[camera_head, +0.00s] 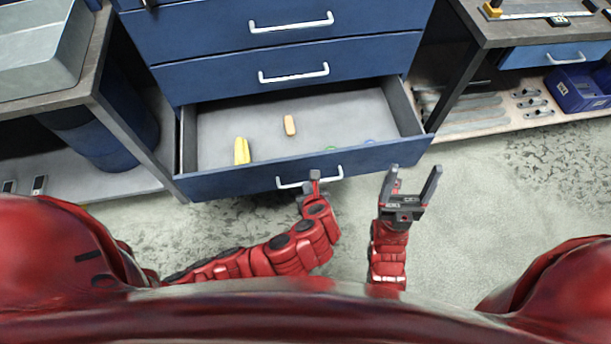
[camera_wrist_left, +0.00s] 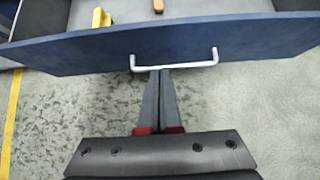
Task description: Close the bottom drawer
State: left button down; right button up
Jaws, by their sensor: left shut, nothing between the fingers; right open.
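The bottom drawer (camera_head: 240,182) of the blue cabinet is pulled open, and its grey inside shows in the head view. It holds a yellow item (camera_head: 241,151), an orange-tan item (camera_head: 290,125) and small green and blue items at the front, mostly hidden by the front panel. Its white handle (camera_head: 310,180) also shows in the left wrist view (camera_wrist_left: 175,65). My left gripper (camera_head: 315,175) is shut and empty, its fingertips at the middle of the handle; I cannot tell whether they touch. My right gripper (camera_head: 411,175) is open and empty, right of the handle, in front of the drawer's right end.
Two closed blue drawers (camera_head: 295,72) are above. A workbench (camera_head: 100,75) with a grey bin (camera_head: 40,45) stands left. Another bench (camera_head: 540,32) stands right, with a blue bin (camera_head: 580,90) on its lower shelf. The floor (camera_head: 500,200) at right is clear.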

aim_at(300, 162)
pick_arm(q)
jog(key=shift+w+r+p+x, duration=0.2)
jog(key=shift+w+r+x, duration=0.15)
jog(key=shift+x, duration=1.65)
jog(key=shift+w+r+p+x, duration=0.25)
jog(key=shift+w+r+x, duration=0.1)
jog(key=shift+x, duration=1.6)
jog(key=shift+w+r+p+x, duration=0.2)
jog(key=shift+w+r+x, duration=0.15)
jog(key=shift+x, duration=1.65)
jog(key=shift+a, duration=0.2)
